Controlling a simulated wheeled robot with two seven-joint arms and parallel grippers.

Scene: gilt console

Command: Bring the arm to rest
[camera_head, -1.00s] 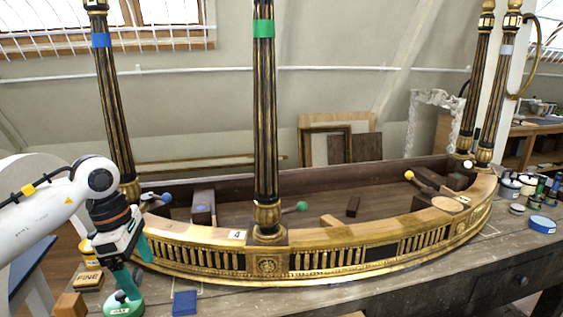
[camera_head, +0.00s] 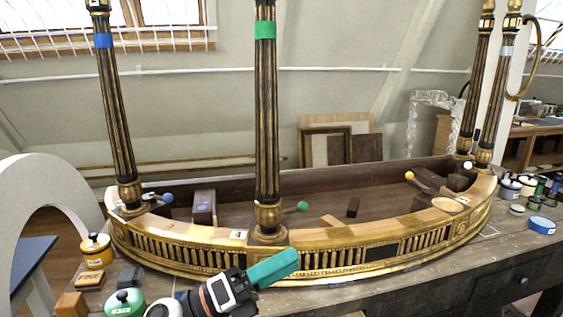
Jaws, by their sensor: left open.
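My left gripper (camera_head: 272,268) has teal fingers and shows at the bottom centre, in front of the gilt console (camera_head: 330,262). Its fingers point up and right, and nothing shows between them. In this view they overlap the console's lower front edge; I cannot tell whether they touch it. Part of my left wrist shows below, with the rest of the arm out of frame. My right gripper is not in view.
The console carries dark fluted columns, one with a green band (camera_head: 265,31), one with a blue band (camera_head: 104,41). A green-lidded jar (camera_head: 125,302), yellow pot (camera_head: 96,248) and blocks stand at left. Jars and a blue tin (camera_head: 542,225) stand at right. The bench front right is clear.

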